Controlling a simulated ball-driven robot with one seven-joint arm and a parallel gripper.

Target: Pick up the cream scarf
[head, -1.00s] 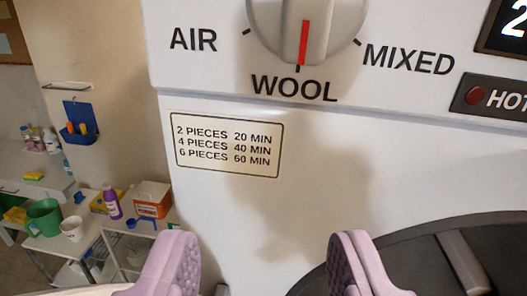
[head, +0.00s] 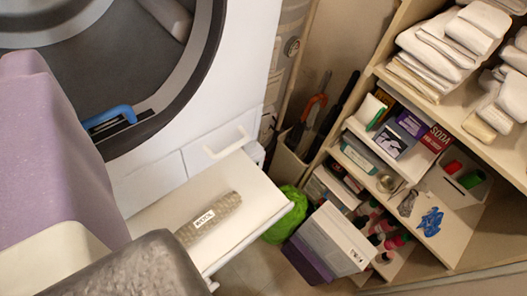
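A rolled, knitted grey-beige piece (head: 209,218) with a white label, which seems to read WOOL, lies on the pulled-out white drawer (head: 262,195) below the machine. It may be the cream scarf; its colour is more grey-beige than cream. I see no other piece that is clearly a scarf. Large lilac, cream and grey shapes fill the left and lower left of the view, close to the camera. They look like parts of my own arm. They hide the drawer's left part. My gripper's fingertips do not show.
A white machine with a dark round door (head: 150,110) stands at upper left; a blue handle-like thing (head: 110,118) is at its rim. Wooden shelves (head: 400,55) at right bear folded pale towels (head: 455,42), boxes and bottles. A green bag (head: 287,213) lies beside the drawer.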

